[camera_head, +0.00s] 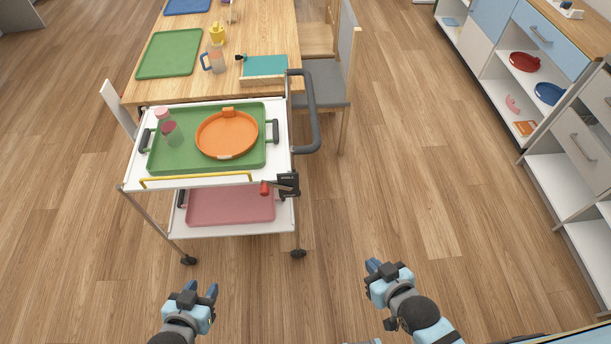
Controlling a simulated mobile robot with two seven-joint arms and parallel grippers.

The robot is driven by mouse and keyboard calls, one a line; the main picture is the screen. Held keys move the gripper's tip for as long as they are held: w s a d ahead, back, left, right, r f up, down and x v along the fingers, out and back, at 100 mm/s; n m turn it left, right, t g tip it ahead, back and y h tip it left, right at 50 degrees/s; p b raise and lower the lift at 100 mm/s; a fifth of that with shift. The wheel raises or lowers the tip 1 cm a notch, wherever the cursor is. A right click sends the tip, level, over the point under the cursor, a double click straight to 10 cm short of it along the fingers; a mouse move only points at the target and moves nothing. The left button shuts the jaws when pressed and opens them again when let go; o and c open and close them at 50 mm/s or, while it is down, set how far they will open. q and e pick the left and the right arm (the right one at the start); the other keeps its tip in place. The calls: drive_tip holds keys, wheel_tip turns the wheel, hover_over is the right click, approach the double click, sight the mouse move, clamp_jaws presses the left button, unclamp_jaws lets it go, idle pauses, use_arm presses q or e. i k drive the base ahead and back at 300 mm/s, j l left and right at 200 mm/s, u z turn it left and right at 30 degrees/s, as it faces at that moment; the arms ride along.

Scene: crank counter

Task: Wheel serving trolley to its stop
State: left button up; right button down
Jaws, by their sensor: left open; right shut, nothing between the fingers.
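The white two-shelf serving trolley (284,165) stands ahead of me, its far side close to the wooden table. A dark grey push handle (314,115) rises at its right end. A red-tipped lever on a black bracket (288,184) sits at its near right corner. Black wheels (298,254) show below. My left gripper (200,289) is open and empty, in front of the trolley and apart from it. My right gripper (373,266) is shut and empty, to the right of the trolley's near wheel and apart from it. No stop is clearly visible.
A green tray (180,160) on the trolley's top holds an orange pan (226,137) and cups; a pink tray (230,208) lies below. The wooden table (265,30) and a grey chair (325,82) stand behind. Shelves (560,160) line the right. Floor between is clear.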

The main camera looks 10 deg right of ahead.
sight(281, 165)
drive_tip(key=l+u, duration=0.4)
drive_tip(key=l, duration=0.85)
drive_tip(key=i+l+u, duration=0.6)
drive_tip(key=i+l, duration=0.1)
drive_tip(key=i, duration=0.05)
